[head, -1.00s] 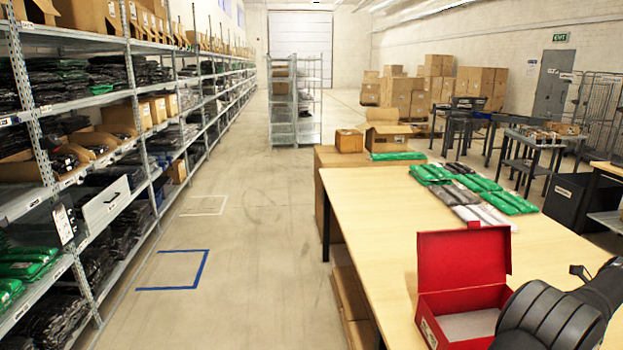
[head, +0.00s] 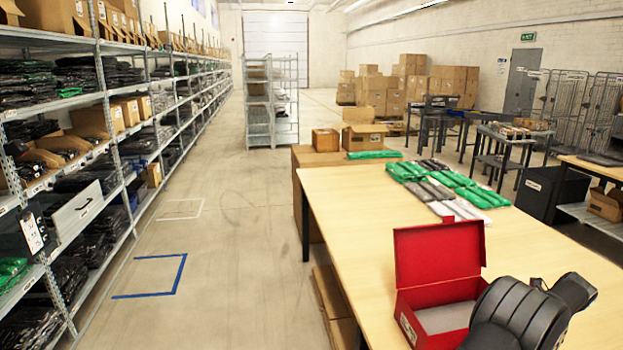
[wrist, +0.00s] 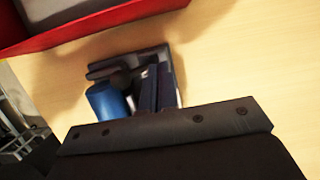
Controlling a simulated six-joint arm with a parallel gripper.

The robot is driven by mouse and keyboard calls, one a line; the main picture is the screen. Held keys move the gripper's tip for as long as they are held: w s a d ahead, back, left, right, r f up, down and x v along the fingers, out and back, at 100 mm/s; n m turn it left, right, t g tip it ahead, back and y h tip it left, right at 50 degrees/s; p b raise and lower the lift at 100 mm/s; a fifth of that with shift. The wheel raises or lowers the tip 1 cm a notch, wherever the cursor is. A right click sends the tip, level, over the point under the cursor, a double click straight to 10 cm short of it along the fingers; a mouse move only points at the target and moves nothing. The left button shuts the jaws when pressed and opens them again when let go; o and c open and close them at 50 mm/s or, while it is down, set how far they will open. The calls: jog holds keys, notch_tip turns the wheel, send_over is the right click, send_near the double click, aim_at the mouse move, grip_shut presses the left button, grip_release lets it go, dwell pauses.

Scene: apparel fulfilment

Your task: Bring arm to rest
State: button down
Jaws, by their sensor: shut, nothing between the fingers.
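My arm (head: 520,315) shows as dark rounded links at the lower right of the head view, over the table and next to the open red box. In the wrist view my gripper (wrist: 158,85) is dark, blurred and pointed at the table top, with its fingers shut and nothing held. A blue rounded shape (wrist: 106,101) shows beside the fingers; I cannot tell what it belongs to. The fingertips are hidden in the head view.
The red box (head: 437,255) stands lid up on the wooden table (head: 375,215), close by my arm; its edge also shows in the wrist view (wrist: 95,25). Green, black and grey packets (head: 440,185) lie farther back. Shelving (head: 100,150) lines the left. The table's right part is clear.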

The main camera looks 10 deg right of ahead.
jog(key=shift+a, duration=0.25)
jog(key=shift+a+r, duration=0.1)
jog(key=shift+r, duration=0.25)
notch_tip(320, 180, up, 6)
jog(key=d, duration=0.2)
jog(key=f, duration=0.2)
jog(key=a+f, duration=0.1)
jog(key=f, duration=0.1)
jog(key=a+f, duration=0.1)
jog(key=f, duration=0.1)
jog(key=shift+a+f, duration=0.1)
jog(key=shift+f, duration=0.15)
jog(key=shift+d+f, duration=0.2)
jog(key=shift+d, duration=3)
jog(key=v, duration=0.6)
jog(key=shift+s+r, duration=0.15)
jog(key=shift+r, duration=0.05)
